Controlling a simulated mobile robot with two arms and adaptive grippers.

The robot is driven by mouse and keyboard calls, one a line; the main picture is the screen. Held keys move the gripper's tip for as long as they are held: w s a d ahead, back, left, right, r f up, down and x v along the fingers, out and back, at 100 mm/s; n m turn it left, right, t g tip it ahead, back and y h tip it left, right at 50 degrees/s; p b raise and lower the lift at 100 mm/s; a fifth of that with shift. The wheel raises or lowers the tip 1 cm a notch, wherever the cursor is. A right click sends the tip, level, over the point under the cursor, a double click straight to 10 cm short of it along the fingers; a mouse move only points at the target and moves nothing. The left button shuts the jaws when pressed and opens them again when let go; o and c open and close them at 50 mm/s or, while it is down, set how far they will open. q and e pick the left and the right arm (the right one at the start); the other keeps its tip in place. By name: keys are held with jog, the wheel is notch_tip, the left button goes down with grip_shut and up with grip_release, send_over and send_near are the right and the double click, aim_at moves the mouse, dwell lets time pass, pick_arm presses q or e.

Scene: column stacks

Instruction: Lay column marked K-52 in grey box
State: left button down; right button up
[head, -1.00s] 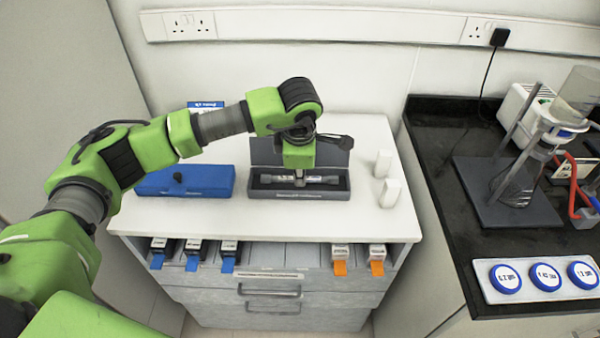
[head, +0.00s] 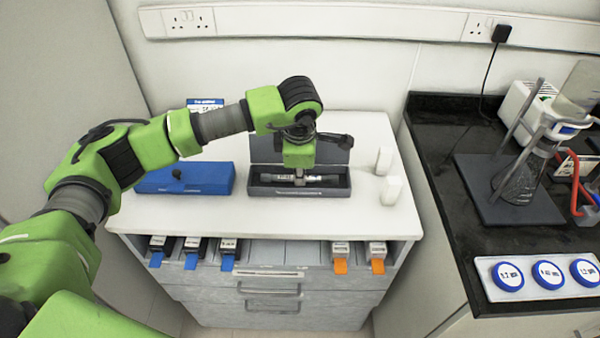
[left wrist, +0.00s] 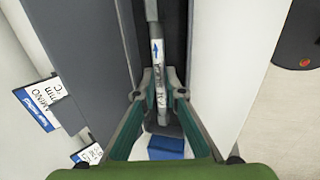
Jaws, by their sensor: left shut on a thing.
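A thin metal column (head: 318,178) with a pale label lies level inside the open grey box (head: 300,192) on the white worktop. My left gripper (head: 299,176) points down over the box and is shut on the column near its middle. The left wrist view shows the fingertips (left wrist: 161,92) closed on the column (left wrist: 157,55), whose white label carries a blue arrow. The marking is too small to read. I cannot tell if the column touches the box floor. My right gripper is out of view.
A closed blue box (head: 190,180) stands left of the grey box. Two small white blocks (head: 390,190) stand to its right. An open drawer (head: 290,256) below holds several pieces with blue or orange tabs. A black bench (head: 440,150) with glassware is at the right.

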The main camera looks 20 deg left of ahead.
pick_arm(q)
jog(key=shift+f, duration=0.2)
jog(key=c, duration=2)
grip_release()
jog(key=v, duration=1.2)
